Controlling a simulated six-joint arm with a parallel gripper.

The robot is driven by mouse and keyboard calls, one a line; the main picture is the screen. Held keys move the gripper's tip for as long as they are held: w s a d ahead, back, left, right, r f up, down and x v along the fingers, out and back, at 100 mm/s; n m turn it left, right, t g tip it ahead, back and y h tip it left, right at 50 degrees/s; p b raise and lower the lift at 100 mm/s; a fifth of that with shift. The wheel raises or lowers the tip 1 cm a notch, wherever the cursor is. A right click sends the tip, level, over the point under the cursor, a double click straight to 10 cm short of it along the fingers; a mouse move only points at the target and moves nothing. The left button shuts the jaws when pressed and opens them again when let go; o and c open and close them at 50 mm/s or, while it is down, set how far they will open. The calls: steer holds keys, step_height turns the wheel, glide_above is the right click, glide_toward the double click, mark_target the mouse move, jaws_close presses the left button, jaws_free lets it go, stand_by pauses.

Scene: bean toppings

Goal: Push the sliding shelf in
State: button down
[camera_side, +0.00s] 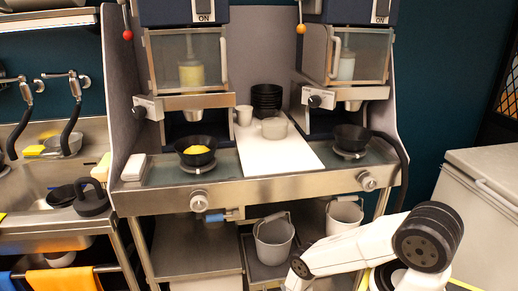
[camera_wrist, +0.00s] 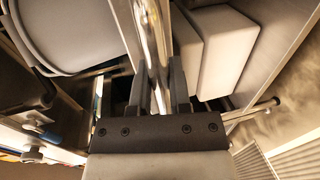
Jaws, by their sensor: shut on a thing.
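The sliding shelf (camera_side: 262,271) is a metal tray under the counter in the side view. A grey bucket (camera_side: 273,243) stands on it, and a second bucket (camera_side: 343,217) is further right. In the wrist view, my gripper (camera_wrist: 160,82) is shut around a shiny metal bar (camera_wrist: 153,38) that runs up between its fingers. I cannot tell for sure that this bar is the shelf's handle. A grey bucket (camera_wrist: 70,38) shows close by at the upper left. In the side view my gripper is out of sight; only my white arm shows at the lower right.
White boxes (camera_wrist: 225,45) lie close to the right of my fingers in the wrist view. Above the shelf is the counter (camera_side: 250,191) with its knobs and black bowls. A counter leg (camera_side: 143,248) stands at left, and a white chest (camera_side: 485,220) at right.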

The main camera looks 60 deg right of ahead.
mark_target(281, 282)
stand_by(0.3)
steer(key=shift+r+x, duration=0.25)
steer(key=shift+x, duration=0.9)
steer(key=shift+r+x, duration=0.25)
steer(key=shift+x, duration=0.9)
steer(key=shift+w, duration=0.1)
steer(key=c, duration=0.6)
jaws_free()
steer(key=shift+v, duration=3.9)
